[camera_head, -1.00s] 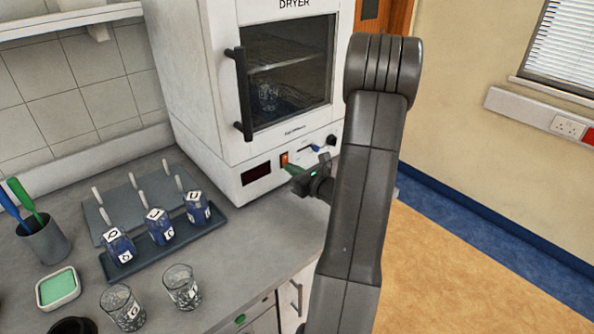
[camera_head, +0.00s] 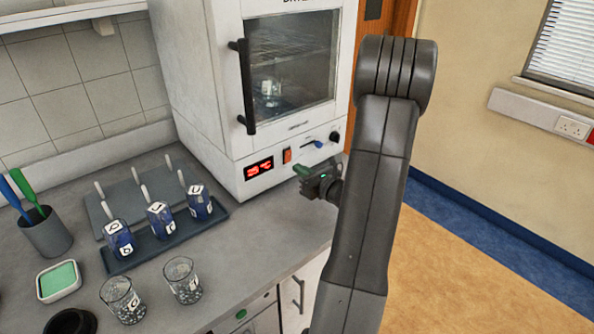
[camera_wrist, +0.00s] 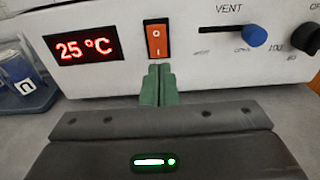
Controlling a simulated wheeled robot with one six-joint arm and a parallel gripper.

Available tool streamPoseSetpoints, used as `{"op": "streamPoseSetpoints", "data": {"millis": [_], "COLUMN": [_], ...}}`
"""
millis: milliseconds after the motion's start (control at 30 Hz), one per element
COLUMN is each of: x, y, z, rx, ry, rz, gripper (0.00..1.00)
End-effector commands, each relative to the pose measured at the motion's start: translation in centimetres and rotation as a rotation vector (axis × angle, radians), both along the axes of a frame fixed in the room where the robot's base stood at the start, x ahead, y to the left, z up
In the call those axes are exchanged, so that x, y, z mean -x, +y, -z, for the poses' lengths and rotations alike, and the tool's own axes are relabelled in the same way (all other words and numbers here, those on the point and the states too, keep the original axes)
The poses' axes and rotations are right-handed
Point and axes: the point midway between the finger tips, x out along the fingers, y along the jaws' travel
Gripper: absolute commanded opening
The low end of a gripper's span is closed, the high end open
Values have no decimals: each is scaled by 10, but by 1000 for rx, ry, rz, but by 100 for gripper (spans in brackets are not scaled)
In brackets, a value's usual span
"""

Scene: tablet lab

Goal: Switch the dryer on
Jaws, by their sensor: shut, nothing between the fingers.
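The dryer (camera_head: 200,80) is a white cabinet with a dark window door, which is shut. Its inside looks lit. On its lower front panel, the display (camera_head: 259,169) glows red, and in the wrist view it reads 25 °C (camera_wrist: 84,47). Beside the display is the orange rocker switch (camera_head: 287,155), also clear in the wrist view (camera_wrist: 157,40), marked with a circle above and a bar below. My gripper (camera_head: 303,170) is shut and empty in front of the panel. Its green fingertips (camera_wrist: 158,72) appear just below the switch in the wrist view, apparently clear of it.
A blue vent slider (camera_wrist: 254,36) and a black knob (camera_wrist: 308,38) sit right of the switch. Blue labelled bottles (camera_head: 160,220) stand in a tray (camera_head: 215,228) on the counter left. Glass beakers (camera_head: 121,300) and a cup (camera_head: 48,236) with tools stand nearer.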

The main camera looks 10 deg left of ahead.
Motion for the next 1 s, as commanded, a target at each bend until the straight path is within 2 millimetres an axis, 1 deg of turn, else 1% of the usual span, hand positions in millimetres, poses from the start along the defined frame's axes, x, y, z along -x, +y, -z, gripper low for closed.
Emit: {"op": "streamPoseSetpoints", "data": {"millis": [33,67,100,300,500,700,1000], "x": [2,5,11,38,55,62,63], "y": [-7,-13,-21,-55,-76,-84,-85], "z": [5,6,7,12,14,14,14], "rx": [1,1,1,1,1,1,1], "ry": [-2,-1,0,0,1,1,1], "rz": [2,3,5,4,1,-1,-1], "gripper": [0,0,0,0,0,0,0]}}
